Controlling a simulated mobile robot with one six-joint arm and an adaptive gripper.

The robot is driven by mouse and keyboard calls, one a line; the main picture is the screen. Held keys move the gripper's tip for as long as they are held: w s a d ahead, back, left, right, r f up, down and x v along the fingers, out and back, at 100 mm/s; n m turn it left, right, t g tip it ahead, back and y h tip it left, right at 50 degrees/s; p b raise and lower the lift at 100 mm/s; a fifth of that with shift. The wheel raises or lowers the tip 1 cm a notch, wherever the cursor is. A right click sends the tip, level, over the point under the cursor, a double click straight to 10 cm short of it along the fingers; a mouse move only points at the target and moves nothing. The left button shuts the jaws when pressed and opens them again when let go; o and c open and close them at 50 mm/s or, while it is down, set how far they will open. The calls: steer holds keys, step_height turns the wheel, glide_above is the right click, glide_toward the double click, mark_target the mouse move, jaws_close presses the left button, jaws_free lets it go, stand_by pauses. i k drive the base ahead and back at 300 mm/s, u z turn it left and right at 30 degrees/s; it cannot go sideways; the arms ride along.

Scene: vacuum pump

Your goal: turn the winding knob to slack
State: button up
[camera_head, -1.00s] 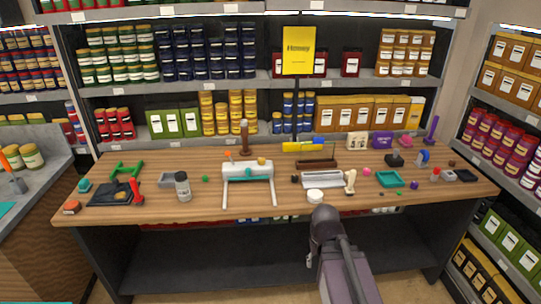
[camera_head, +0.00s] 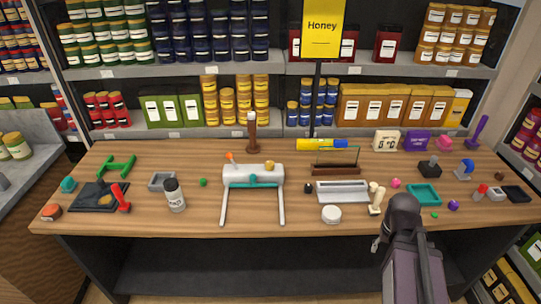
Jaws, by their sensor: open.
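A white, rounded device (camera_head: 252,176) with a teal bar and two long pale legs stands at the front middle of the table. An orange lever (camera_head: 231,157) rises at its top left, and an amber knob (camera_head: 269,166) sits at its top right. I cannot tell for sure which part is the winding knob, or how far it is turned. My gripper (camera_head: 378,242) shows only in part at the table's front edge, beside my dark arm. It is open, holds nothing that I can see, and is well to the right of the white device, apart from it.
The wooden table (camera_head: 300,222) carries several small things. A yellow sign (camera_head: 323,30) rises behind. Stocked shelves close off the back.

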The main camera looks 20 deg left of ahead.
mark_target(269, 165)
steer(key=u, duration=0.2)
steer(key=i, duration=1)
steer(key=u, duration=0.45)
